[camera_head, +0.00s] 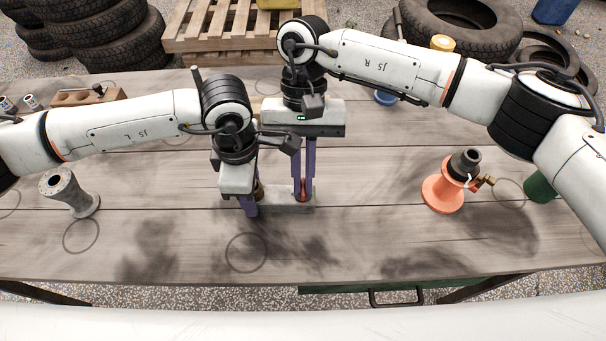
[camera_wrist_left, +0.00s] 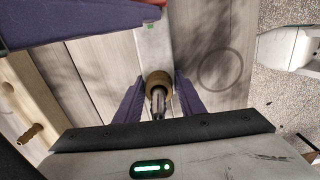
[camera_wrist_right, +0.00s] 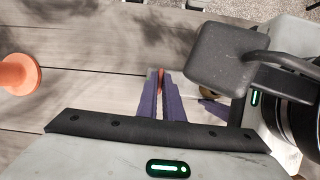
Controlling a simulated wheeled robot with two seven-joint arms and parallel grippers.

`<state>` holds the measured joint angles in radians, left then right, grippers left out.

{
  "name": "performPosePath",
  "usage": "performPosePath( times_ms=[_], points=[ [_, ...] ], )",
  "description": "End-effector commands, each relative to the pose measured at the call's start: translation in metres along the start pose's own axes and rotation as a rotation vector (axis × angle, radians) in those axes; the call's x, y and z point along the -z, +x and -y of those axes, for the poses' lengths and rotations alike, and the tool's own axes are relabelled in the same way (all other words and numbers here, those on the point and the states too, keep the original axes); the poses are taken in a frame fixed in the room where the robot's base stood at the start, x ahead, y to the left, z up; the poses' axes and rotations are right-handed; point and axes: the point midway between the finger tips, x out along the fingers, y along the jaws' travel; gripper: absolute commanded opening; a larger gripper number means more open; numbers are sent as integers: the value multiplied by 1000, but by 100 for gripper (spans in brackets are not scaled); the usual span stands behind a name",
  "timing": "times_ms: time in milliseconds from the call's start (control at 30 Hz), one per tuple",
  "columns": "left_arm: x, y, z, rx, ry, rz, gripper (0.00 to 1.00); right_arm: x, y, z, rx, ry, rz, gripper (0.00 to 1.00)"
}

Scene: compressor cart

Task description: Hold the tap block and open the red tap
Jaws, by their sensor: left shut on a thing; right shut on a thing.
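The tap block (camera_head: 290,208) is a pale grey bar lying on the wooden table. It also shows in the left wrist view (camera_wrist_left: 152,42), with a brass round fitting (camera_wrist_left: 158,82) at its near end. My left gripper (camera_head: 252,208) is shut on the block's left end, its purple fingers on both sides around the fitting. The red tap (camera_head: 303,198) sits at the block's right end, mostly hidden by fingers. My right gripper (camera_head: 303,193) points straight down and is shut on it; in the right wrist view a strip of red (camera_wrist_right: 160,78) shows between the fingertips.
An orange flanged piece (camera_head: 443,192) with a black top and brass fitting stands at the right, beside a green cylinder (camera_head: 540,187). A grey flanged pipe piece (camera_head: 70,192) stands at the left. A wooden block (camera_head: 85,97) lies far left. The table's front middle is clear.

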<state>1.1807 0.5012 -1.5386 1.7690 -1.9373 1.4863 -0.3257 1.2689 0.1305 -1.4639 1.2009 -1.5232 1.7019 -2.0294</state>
Motion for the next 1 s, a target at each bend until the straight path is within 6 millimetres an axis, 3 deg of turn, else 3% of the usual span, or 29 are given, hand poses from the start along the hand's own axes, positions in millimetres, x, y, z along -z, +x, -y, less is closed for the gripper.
performPosePath(
  times_ms=[367, 1000],
  points=[
    [0, -1, 0, -1, 0, 1, 4, 0, 0, -1, 57, 133, -1, 0],
    [0, 0, 0, 0, 0, 0, 4, -2, 0, -6, 283, 677, -1, 0]
  ],
)
